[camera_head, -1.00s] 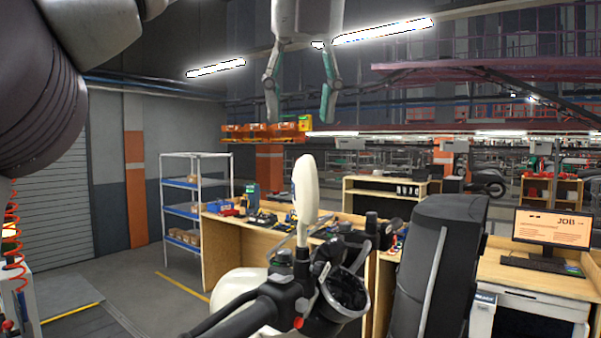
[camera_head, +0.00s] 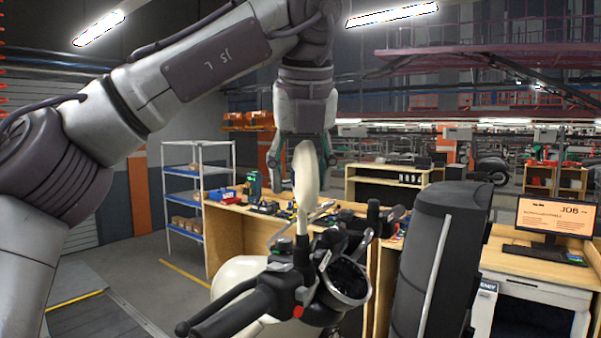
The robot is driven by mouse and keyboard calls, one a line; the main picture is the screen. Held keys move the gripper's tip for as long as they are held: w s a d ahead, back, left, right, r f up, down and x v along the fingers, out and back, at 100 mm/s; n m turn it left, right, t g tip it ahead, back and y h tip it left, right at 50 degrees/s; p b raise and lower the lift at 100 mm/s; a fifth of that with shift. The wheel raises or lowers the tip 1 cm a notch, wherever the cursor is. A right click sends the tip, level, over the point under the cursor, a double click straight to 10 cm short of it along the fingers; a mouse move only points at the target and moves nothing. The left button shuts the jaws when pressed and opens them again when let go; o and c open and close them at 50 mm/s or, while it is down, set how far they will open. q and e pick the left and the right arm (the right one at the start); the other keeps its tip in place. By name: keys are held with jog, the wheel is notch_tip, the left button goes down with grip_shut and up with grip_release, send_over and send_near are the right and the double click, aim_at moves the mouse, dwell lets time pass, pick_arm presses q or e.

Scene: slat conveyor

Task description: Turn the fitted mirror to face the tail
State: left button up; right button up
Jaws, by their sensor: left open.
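The fitted mirror (camera_head: 306,175) is a cream, narrow shape seen nearly edge-on, upright on a pale stem (camera_head: 302,228) that rises from the scooter's black handlebar (camera_head: 250,302). My left gripper (camera_head: 299,168) hangs down from above. Its green-tipped fingers are open and show to the left and right of the mirror's upper part. The mirror overlaps the gap between them and partly hides it. I see no grip on the mirror and cannot tell the exact depth between them. My right gripper is not in view.
A black handgrip (camera_head: 373,214) and a round black cup-like part (camera_head: 348,278) are close right of the stem. A tall black padded block (camera_head: 440,255) stands further right. Behind are a wooden bench (camera_head: 225,243), a blue-shelved rack (camera_head: 199,199) and a monitor (camera_head: 553,219).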

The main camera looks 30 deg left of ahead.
pick_arm(q)
jog(key=shift+s, duration=0.1)
jog(key=shift+c, duration=0.8)
grip_shut()
jog(key=shift+s+a+m+t+h, duration=0.1)
jog(key=shift+a+m+t+h, duration=0.25)
jog(key=shift+m, duration=0.55)
jog(key=shift+a+m+h, duration=0.25)
jog(key=shift+a+m, duration=0.05)
jog(key=shift+m, duration=0.7)
jog(key=shift+a+m+h, duration=0.35)
jog(key=shift+m+h, duration=0.05)
jog(key=shift+m, duration=0.5)
